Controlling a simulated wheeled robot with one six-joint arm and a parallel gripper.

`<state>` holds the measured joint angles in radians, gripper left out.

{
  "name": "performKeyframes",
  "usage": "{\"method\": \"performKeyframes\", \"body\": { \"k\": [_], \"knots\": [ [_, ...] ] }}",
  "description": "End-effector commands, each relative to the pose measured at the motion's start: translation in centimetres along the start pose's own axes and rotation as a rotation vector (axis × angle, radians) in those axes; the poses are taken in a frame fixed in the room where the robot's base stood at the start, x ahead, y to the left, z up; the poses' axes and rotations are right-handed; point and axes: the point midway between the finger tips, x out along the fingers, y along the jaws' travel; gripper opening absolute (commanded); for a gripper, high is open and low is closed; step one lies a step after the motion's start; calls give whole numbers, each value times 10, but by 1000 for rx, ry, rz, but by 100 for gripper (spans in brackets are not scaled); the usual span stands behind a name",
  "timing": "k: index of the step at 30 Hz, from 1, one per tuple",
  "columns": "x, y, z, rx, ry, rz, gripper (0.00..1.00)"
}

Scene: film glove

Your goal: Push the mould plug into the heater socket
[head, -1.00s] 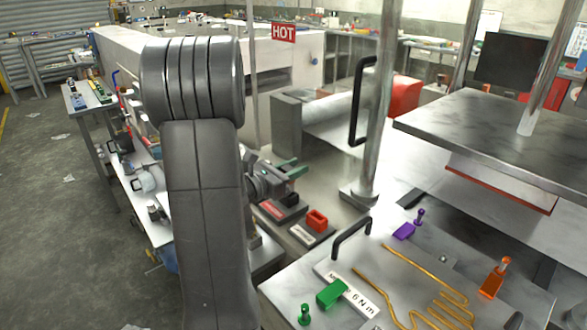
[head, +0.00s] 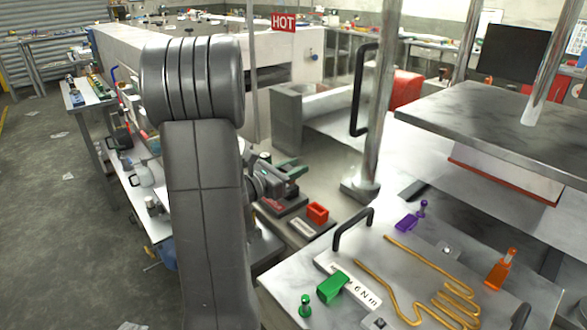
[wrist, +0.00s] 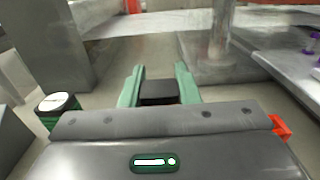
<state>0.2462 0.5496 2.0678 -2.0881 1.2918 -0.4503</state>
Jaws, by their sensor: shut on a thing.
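My gripper (wrist: 158,84) has green fingers and is shut on a dark block, which seems to be the mould plug (wrist: 158,93). In the head view my gripper (head: 287,168) hangs just above a dark stand with a red label (head: 278,204), left of the metal post. Whether the block touches the stand cannot be told. A red block with a hollow top (head: 317,213) sits on the labelled grey base just right of it. Its edge shows at the right of the wrist view (wrist: 281,127). Which piece is the heater socket I cannot tell for sure.
A metal plate with a black handle (head: 352,229) is at the front right, carrying green (head: 333,287), purple (head: 407,222) and orange (head: 500,270) pieces.

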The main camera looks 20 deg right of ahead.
Motion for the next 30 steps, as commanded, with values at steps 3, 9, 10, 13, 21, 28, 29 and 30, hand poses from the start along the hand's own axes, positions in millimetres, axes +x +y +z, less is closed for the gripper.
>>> {"method": "performKeyframes", "body": {
  "k": [3, 9, 10, 13, 21, 28, 29, 30],
  "knots": [
    [0, 0, -4, 0, 0, 0, 6],
    [0, 0, -6, 0, 0, 0, 40],
    [0, 0, -6, 0, 0, 0, 46],
    [0, 0, -6, 0, 0, 0, 54],
    [0, 0, -3, 1, 0, 0, 54],
    [0, 0, 29, 5, -3, 1, 54],
    [0, 0, 35, 7, -3, 0, 54],
    [0, 0, 43, 6, -3, 0, 54]
  ]
}}
